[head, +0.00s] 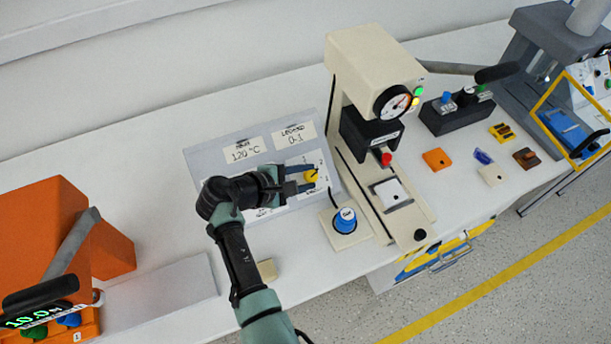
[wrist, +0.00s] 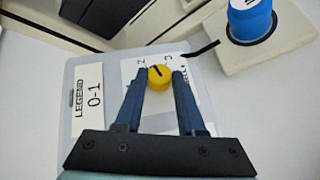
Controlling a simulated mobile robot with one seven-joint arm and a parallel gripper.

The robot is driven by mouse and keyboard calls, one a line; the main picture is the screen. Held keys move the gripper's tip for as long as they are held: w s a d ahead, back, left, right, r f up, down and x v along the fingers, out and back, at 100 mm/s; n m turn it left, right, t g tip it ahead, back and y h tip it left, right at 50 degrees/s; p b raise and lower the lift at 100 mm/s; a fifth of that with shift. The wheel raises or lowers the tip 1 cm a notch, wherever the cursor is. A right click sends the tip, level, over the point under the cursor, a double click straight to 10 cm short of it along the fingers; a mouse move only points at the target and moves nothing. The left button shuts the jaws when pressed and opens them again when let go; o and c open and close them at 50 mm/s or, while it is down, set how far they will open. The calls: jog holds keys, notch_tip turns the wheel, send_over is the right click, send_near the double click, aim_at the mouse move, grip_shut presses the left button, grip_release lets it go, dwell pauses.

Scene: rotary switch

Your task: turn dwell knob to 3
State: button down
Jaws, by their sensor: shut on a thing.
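The yellow dwell knob (head: 311,176) sits on the grey sloped panel (head: 205,160), left of the press. In the wrist view the yellow knob (wrist: 160,78) has a dark pointer line across its face, slanting up toward the printed 2 and 3. I cannot tell exactly which number it points at. My gripper (head: 309,177) reaches in from the left and is shut on the knob. In the wrist view one blue finger of my gripper (wrist: 159,80) is on each side of the knob. My fingers and wrist hide part of the panel and its scale.
The panel carries a 120 °C card (head: 244,149) and a LEGEND 0-1 card (head: 294,136). A blue knob on a beige block (head: 345,220) stands just right of the panel. The cream press (head: 372,70) rises behind it. An orange machine (head: 60,225) is at left.

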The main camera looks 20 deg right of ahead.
jog(key=m+g, duration=0.1)
jog(key=m+g+y, duration=0.1)
jog(key=m+g+y+b, duration=0.1)
jog(key=shift+w+d+r+m, duration=0.2)
jog(key=shift+w+r+m, duration=0.05)
jog(key=shift+w+m, duration=0.15)
jog(key=m+y+b, duration=0.1)
jog(key=m+g+y+b, duration=0.2)
jog(key=y, duration=0.1)
jog(key=shift+w+d+r+m, duration=0.1)
jog(key=shift+d+m, duration=0.2)
jog(key=shift+m, duration=0.1)
jog(key=shift+g, duration=0.4)
jog(key=c, duration=0.5)
grip_release()
jog(key=shift+r, duration=0.1)
jog(key=v, duration=1.3)
